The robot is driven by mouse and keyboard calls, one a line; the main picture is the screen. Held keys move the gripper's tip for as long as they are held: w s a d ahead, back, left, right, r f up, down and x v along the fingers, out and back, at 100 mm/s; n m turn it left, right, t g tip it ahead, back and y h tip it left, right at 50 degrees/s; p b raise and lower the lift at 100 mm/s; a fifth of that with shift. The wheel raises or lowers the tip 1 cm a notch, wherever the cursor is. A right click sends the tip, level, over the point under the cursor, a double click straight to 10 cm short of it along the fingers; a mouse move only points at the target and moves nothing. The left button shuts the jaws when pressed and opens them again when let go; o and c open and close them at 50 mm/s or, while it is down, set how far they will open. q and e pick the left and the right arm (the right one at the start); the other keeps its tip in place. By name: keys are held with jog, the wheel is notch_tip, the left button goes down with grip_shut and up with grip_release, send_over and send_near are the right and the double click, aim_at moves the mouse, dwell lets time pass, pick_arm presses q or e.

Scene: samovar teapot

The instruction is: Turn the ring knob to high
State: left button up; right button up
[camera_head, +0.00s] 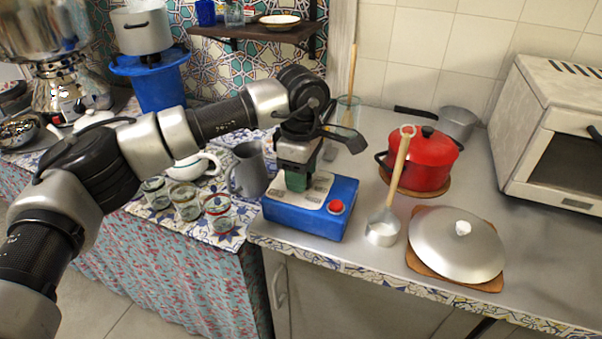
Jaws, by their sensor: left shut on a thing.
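A blue control box (300,225) stands on the grey counter, with a pale top panel (314,195) and a round red button (336,206) at its front right corner. My left gripper (296,170) points down onto the panel and is shut on a green knob-like piece (296,182) there. The fingers hide most of that piece, so I cannot tell which way it is turned. The panel's small marks are too small to read. My right gripper is not in view.
A steel ladle (382,228) with a wooden handle, a domed lid (455,245) on a wooden board and a red pot (425,160) are right of the box. A grey jug (247,172) and several glasses (186,201) are left of it.

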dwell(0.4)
pick_arm(q)
jog(key=o, duration=0.9)
notch_tip(320, 180, up, 11)
jog(key=shift+f, duration=0.1)
